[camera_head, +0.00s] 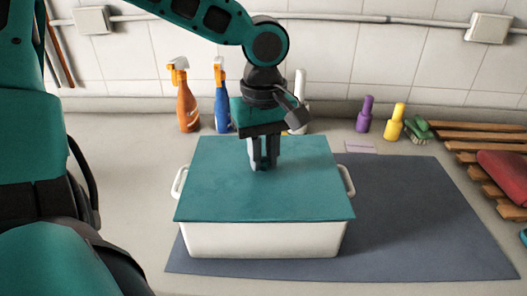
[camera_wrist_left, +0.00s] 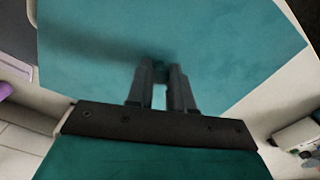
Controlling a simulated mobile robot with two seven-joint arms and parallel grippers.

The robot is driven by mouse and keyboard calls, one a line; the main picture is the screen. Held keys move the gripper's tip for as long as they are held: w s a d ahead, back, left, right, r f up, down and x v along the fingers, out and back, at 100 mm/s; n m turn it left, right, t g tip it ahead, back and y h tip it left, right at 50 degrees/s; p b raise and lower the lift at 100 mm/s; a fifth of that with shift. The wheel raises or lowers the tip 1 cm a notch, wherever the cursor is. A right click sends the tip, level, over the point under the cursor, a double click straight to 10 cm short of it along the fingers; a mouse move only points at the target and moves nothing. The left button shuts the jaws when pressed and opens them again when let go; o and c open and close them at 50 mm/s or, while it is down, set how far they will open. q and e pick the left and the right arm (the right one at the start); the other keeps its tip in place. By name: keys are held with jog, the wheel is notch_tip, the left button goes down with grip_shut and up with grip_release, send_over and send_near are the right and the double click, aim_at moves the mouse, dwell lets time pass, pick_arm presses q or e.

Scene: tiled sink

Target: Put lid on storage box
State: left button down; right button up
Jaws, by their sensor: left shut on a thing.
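The teal lid (camera_head: 215,192) lies flat over the top of the white storage box (camera_head: 262,241), roughly in line with its rim. I cannot tell whether the lid is fully seated. My left gripper (camera_head: 264,165) points down at the lid, with its fingers shut on it towards the back of its top. The part between the fingers is hidden. In the left wrist view the fingers (camera_wrist_left: 161,78) are close together against the lid (camera_wrist_left: 225,45). A box handle (camera_head: 347,180) sticks out on the right. My right gripper is not in view.
The box stands on a dark grey mat (camera_head: 430,215) with bare room at right. Orange (camera_head: 187,108) and blue (camera_head: 221,105) spray bottles stand behind. Purple (camera_head: 365,115) and yellow (camera_head: 395,122) bottles, a green brush (camera_head: 418,128) and a wooden rack (camera_head: 475,150) are at back right.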

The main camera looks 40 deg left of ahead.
pick_arm(q)
jog(key=shift+s+f, duration=0.15)
jog(key=shift+f, duration=0.15)
dwell(0.6)
jog(key=c, duration=1.2)
grip_release()
jog(key=o, duration=0.7)
jog(key=shift+r, duration=0.1)
jog(key=shift+o, duration=0.2)
notch_tip(320, 180, up, 2)
jog(key=p, duration=0.2)
jog(key=shift+r+p, duration=0.25)
jog(key=shift+p, duration=0.15)
jog(key=shift+r, duration=2.3)
jog(key=shift+c, duration=0.3)
grip_shut()
